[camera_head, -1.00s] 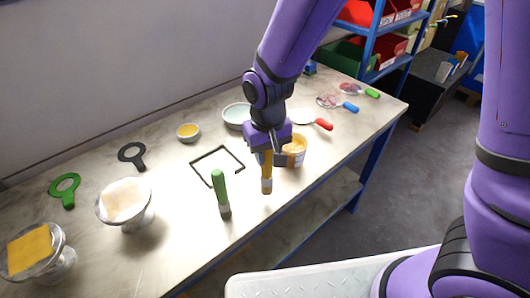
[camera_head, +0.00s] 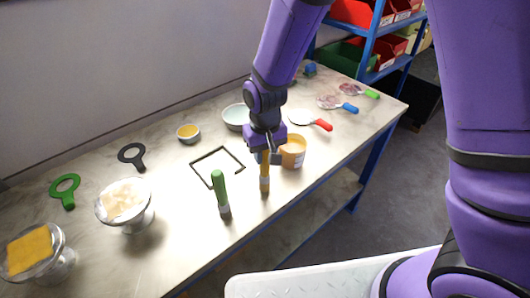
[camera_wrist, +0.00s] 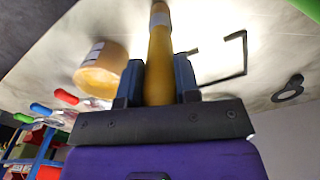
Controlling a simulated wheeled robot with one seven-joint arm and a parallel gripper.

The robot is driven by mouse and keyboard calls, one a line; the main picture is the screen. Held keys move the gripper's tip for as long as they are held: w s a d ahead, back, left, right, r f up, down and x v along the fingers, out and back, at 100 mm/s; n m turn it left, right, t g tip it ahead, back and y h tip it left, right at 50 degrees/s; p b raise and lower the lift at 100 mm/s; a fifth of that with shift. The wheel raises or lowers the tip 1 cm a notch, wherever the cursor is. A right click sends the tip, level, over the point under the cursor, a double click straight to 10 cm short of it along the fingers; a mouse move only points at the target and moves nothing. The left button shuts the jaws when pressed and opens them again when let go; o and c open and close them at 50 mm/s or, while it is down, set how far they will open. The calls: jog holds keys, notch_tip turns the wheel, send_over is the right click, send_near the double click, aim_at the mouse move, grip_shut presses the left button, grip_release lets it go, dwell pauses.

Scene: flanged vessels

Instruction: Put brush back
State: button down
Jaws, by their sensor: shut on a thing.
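A brush with a yellow-orange handle (camera_head: 265,172) stands roughly upright near the front edge of the table, its lower end at or close to the tabletop. My gripper (camera_head: 266,155) is shut on the upper part of its handle. In the wrist view my gripper (camera_wrist: 160,85) has one finger on each side of the yellow handle (camera_wrist: 160,50). A second brush with a green handle (camera_head: 220,187) stands upright to the left, apart from my gripper. A jar with orange-yellow contents (camera_head: 293,152) stands just right of the held brush.
A black angular outline (camera_head: 230,150) lies behind the brushes. Glass bowls with white (camera_head: 123,203) and yellow contents (camera_head: 30,252) stand left. A pale bowl (camera_head: 236,115) and red-handled paddle (camera_head: 322,125) lie farther back. Blue shelving (camera_head: 375,45) stands beyond the table (camera_head: 185,235).

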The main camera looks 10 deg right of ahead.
jog(key=c, duration=0.8)
grip_release()
jog(key=shift+f, duration=0.1)
jog(key=shift+c, duration=0.2)
notch_tip(320, 180, up, 12)
jog(key=shift+r, duration=0.15)
jog(key=shift+d+r, duration=0.3)
jog(key=s+d+r+m+t+y, duration=0.1)
jog(key=s+d+r+t, duration=0.1)
jog(key=s+d+r, duration=0.5)
jog(key=s+d+r+m+t, duration=0.1)
jog(key=s+d+r, duration=0.2)
jog(key=d+r, duration=0.75)
jog(key=s+d+m+t+h, duration=0.1)
jog(key=s+d+t, duration=0.1)
jog(key=s+d, duration=0.4)
jog(key=shift+s+d, duration=0.2)
jog(key=shift+s, duration=1)
